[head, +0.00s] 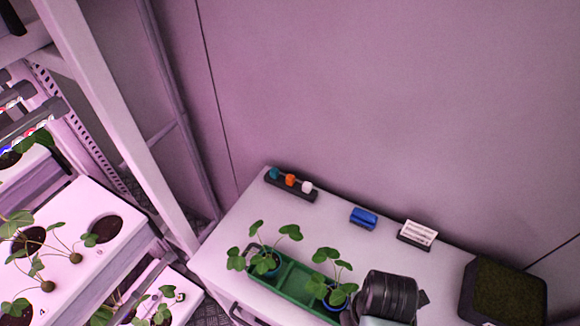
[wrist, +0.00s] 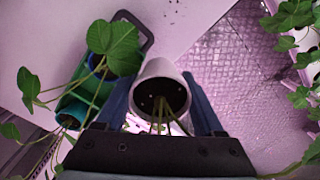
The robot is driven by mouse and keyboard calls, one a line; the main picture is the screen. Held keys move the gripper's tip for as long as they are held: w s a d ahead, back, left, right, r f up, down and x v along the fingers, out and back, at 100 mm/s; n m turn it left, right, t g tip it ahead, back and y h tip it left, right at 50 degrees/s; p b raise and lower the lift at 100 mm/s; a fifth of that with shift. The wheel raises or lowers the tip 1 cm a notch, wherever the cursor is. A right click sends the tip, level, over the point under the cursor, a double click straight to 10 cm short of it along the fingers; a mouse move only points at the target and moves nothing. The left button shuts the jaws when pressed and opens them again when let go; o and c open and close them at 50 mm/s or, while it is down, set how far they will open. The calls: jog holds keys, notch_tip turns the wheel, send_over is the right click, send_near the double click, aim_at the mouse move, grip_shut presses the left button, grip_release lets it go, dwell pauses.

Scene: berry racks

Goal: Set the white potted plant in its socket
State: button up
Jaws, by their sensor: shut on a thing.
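My gripper (wrist: 156,95) is shut on the white pot (wrist: 151,69) in the wrist view, one finger on each side of it. The pot's round opening faces the camera, with dark soil and several green stems coming out. The plant's leaves are mostly hidden behind the gripper's palm. The head view shows only part of my arm at the lower right; the gripper and the white pot are hidden there. At the left of the head view, a white rack (head: 82,203) has round dark openings. One opening (head: 105,229) shows no plant standing in it.
A white table (head: 235,225) bears a green carrier (head: 297,278) with a teal pot (head: 264,264) and a blue pot (head: 337,296), both planted. A knobbed strip, blue block (head: 363,218), card and dark soil tray (head: 503,292) lie behind. A rack post (head: 125,120) stands left.

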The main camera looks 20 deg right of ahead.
jog(key=w+a+f+m+b, duration=0.1)
jog(key=w+a+m+b, duration=0.1)
jog(key=w+a+m, duration=0.4)
jog(key=w+a+f+m+b, duration=0.2)
jog(key=w+a+m, duration=0.4)
jog(key=a+m, duration=0.3)
jog(key=a, duration=0.2)
jog(key=shift+w+a+f+b, duration=0.15)
jog(key=shift+w+a+b, duration=0.15)
jog(key=shift+a+b, duration=0.1)
jog(key=shift+d, duration=0.1)
